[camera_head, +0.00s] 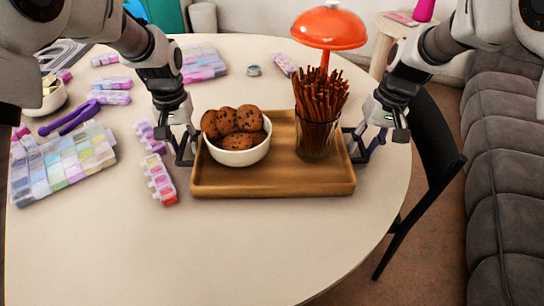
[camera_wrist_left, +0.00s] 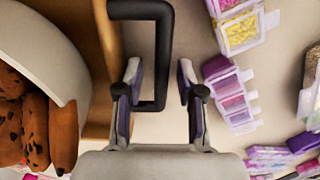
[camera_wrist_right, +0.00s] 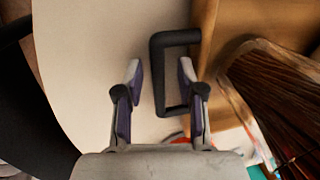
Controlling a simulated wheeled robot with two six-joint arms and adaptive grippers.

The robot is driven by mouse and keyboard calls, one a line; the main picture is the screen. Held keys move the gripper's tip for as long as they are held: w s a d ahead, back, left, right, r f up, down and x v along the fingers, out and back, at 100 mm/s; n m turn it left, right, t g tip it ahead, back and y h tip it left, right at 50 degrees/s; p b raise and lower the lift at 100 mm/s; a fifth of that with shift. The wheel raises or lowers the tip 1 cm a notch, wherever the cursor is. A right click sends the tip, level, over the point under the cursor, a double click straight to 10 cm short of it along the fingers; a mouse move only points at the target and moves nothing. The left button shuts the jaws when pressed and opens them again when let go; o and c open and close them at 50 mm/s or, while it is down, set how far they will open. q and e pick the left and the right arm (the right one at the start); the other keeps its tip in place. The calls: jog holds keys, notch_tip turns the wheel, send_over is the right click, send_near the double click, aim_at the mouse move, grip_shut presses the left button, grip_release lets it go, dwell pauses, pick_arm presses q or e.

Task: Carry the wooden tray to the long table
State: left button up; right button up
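The wooden tray (camera_head: 275,187) rests on the round table, carrying a white bowl (camera_head: 240,157) of cookies and a glass (camera_head: 316,140) of pretzel sticks. My left gripper (camera_head: 182,152) is open at the tray's left side. In the left wrist view the black left handle (camera_wrist_left: 163,50) has its outer bar between the parted fingers (camera_wrist_left: 160,72). My right gripper (camera_head: 370,150) is open at the tray's right side. In the right wrist view the black right handle (camera_wrist_right: 158,80) has its outer bar between the parted fingers (camera_wrist_right: 160,72). The long table cannot be made out.
The round table (camera_head: 240,250) is clear in front of the tray. Bead boxes (camera_head: 65,165) and small bead strips (camera_head: 160,180) lie left of the tray, one strip close to it. A red lamp (camera_head: 329,28) stands behind. A black chair (camera_head: 432,140) and grey sofa (camera_head: 500,170) are right.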

jog(key=shift+r, duration=0.15)
pick_arm(q)
notch_tip(320, 180, up, 12)
pick_arm(e)
notch_tip(320, 180, up, 11)
jog(key=d, duration=0.2)
jog(key=shift+d+r, duration=0.15)
jog(key=shift+r, duration=0.05)
